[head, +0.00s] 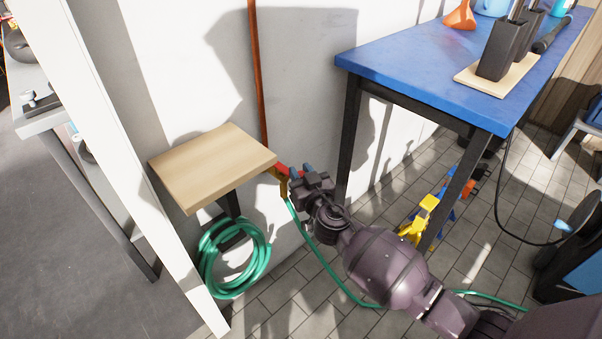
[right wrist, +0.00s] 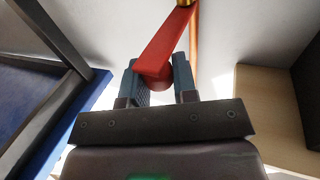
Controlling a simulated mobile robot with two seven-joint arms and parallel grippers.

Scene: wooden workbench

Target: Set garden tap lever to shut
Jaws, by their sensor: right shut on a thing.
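The garden tap (head: 283,186) is a brass body at the foot of a copper pipe, beside the right edge of a small wooden shelf. Its red lever (head: 282,169) is mostly hidden by my right gripper (head: 301,173) in the head view. In the right wrist view the red lever (right wrist: 172,42) runs from the brass top down between the two fingers of my right gripper (right wrist: 158,77). The fingers are shut around the lever's near end, one on each side. My left gripper is not in view.
The wooden shelf (head: 213,163) juts from the white wall left of the tap. A green hose (head: 322,262) runs down from the tap, with a coil under the shelf. A blue-topped workbench (head: 420,78) stands to the right.

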